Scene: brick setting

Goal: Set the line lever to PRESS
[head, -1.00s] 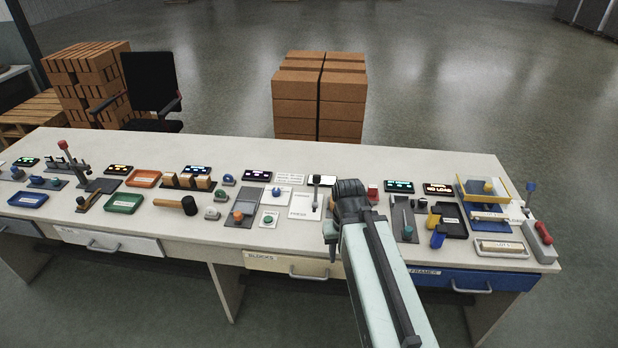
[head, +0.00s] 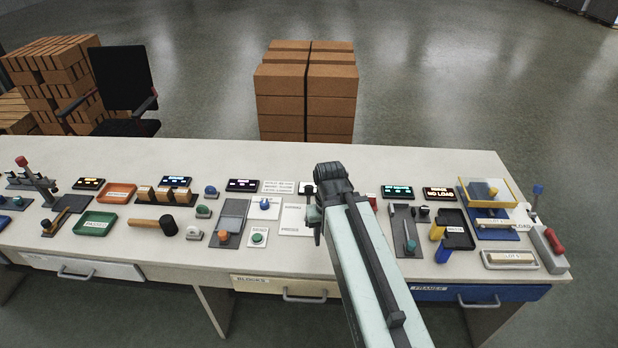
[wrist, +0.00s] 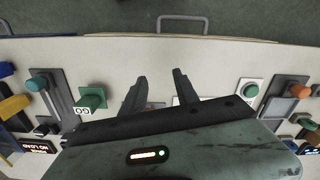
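The white label plate marked PRESS (head: 292,229) lies on the bench, just left of my arm in the head view. The lever that stood at its right side is not visible in the head view, where my gripper covers that spot. My gripper (wrist: 160,74) is over the bench at the plate's right edge. In the wrist view its two dark fingers are apart with nothing seen between the tips. Part of a white label shows lower down between the fingers. I cannot tell whether the lever touches the gripper.
A SEND button (head: 259,238) and a grey slider panel (head: 230,222) sit left of the plate. A slider (head: 407,232) and black tray (head: 454,229) lie to the right.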

